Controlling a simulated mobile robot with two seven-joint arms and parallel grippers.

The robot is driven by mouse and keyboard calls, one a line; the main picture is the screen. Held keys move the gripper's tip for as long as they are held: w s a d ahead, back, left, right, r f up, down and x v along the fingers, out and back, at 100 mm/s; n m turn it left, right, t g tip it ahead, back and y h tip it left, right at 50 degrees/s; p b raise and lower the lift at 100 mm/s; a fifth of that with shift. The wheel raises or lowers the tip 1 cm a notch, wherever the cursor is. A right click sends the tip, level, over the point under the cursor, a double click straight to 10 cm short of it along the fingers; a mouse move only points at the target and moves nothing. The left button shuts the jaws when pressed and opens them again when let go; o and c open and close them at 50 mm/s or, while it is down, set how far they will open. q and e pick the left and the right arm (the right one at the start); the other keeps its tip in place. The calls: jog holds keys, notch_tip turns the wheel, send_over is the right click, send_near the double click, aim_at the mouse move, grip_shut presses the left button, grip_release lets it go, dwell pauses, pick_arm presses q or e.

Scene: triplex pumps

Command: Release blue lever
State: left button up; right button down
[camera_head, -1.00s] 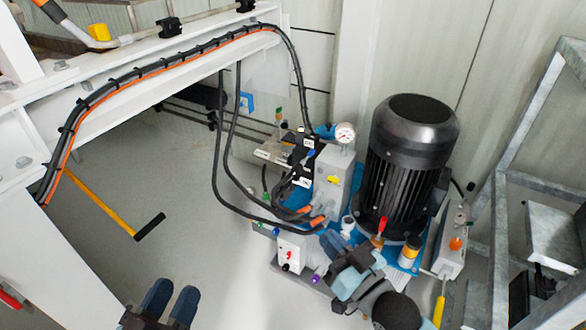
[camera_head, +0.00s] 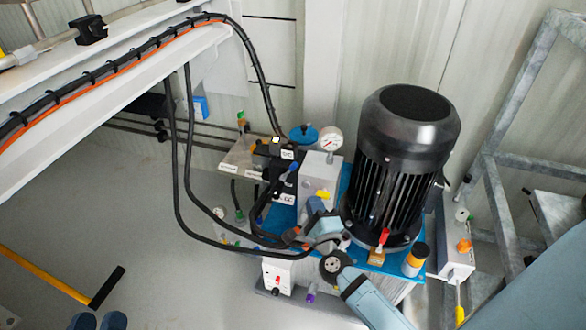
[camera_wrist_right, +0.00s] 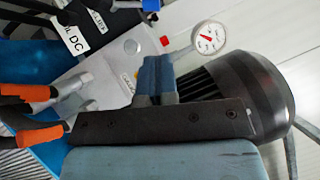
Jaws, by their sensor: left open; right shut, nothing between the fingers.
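A small blue lever-like handle (camera_head: 291,167) shows at the black valve block (camera_head: 283,186) with white labels, left of the pressure gauge. My right gripper (camera_head: 314,206) is shut and empty, below and right of that handle and apart from it, over the pump unit by the motor's left side.
A large black motor (camera_head: 400,165) stands right of my right gripper. The gauge (camera_head: 330,138) and a blue round knob (camera_head: 304,134) are behind it. Black hoses (camera_head: 190,170) loop on the left. A red-handled valve (camera_head: 382,240) is in front. Grey floor at left is mostly free.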

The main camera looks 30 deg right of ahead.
pick_arm(q)
jog(key=shift+s+f, duration=0.1)
jog(key=shift+s, duration=0.05)
pick_arm(e)
jog(key=shift+s, duration=0.15)
jog(key=b, duration=0.1)
send_near(289, 171)
jog(key=w+d+r, duration=0.1)
jog(key=d, duration=0.1)
jog(key=w+d+r, duration=0.2)
jog(key=shift+w+d+r, duration=0.1)
jog(key=shift+w, duration=0.15)
pick_arm(q)
jog(key=shift+w+f, duration=0.2)
jog(key=shift+f, duration=0.55)
pick_arm(e)
jog(key=shift+x, duration=0.75)
pick_arm(q)
jog(key=shift+s+g, duration=0.1)
jog(key=shift+g, duration=0.2)
